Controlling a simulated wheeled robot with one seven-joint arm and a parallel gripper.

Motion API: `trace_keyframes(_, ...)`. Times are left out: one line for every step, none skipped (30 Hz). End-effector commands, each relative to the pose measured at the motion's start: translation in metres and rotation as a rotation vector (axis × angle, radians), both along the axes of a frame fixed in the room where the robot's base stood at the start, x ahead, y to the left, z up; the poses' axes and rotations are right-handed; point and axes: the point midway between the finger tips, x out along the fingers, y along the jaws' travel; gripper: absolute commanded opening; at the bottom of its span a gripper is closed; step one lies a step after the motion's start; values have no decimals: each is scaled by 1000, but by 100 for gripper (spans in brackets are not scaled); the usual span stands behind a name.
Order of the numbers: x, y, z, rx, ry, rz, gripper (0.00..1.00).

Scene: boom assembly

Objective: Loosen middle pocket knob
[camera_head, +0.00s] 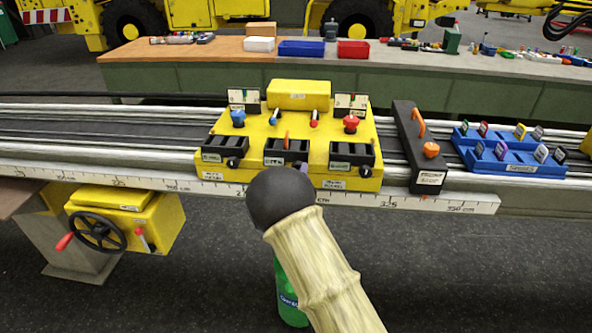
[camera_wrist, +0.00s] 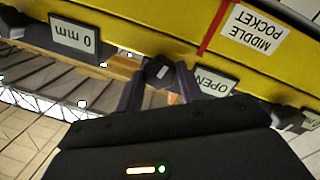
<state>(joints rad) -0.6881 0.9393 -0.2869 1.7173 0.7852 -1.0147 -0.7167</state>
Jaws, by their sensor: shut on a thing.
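In the wrist view, my gripper (camera_wrist: 160,82) has its two dark fingers on either side of a small black knob (camera_wrist: 159,69) and is shut on it. The knob sits at the edge of the yellow fixture, below and to the left of the "MIDDLE POCKET" label (camera_wrist: 255,28). An "OPEN" label (camera_wrist: 212,80) is just right of the fingers. In the head view, the middle black pocket (camera_head: 287,150) is on the front of the yellow fixture (camera_head: 320,125).
A black block with orange knobs (camera_head: 418,150) and a blue rack (camera_head: 510,152) stand to the right along the rail. A yellow box with a handwheel (camera_head: 130,220) hangs at the lower left. A "0 mm" label (camera_wrist: 76,40) shows in the wrist view.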

Motion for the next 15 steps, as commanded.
trace_keyframes(-1,0,-3,-16,8,0,15)
trace_keyframes(-1,0,-3,-25,8,0,15)
trace_keyframes(-1,0,-3,-34,9,0,15)
trace_keyframes(-1,0,-3,-38,8,0,15)
trace_keyframes(-1,0,-3,-42,8,0,15)
trace_keyframes(-1,0,-3,-47,9,0,15)
trace_keyframes(-1,0,-3,-49,8,0,15)
trace_keyframes(-1,0,-3,-51,9,0,15)
trace_keyframes(-1,0,-4,-52,9,0,15)
trace_keyframes(-1,0,-4,-52,9,0,15)
trace_keyframes(-1,0,-4,-52,9,0,15)
trace_keyframes(-1,0,-4,-52,9,0,15)
trace_keyframes(-1,0,-4,-52,9,0,15)
trace_keyframes(-1,0,-4,-51,9,0,15)
trace_keyframes(-1,0,-4,-51,9,0,15)
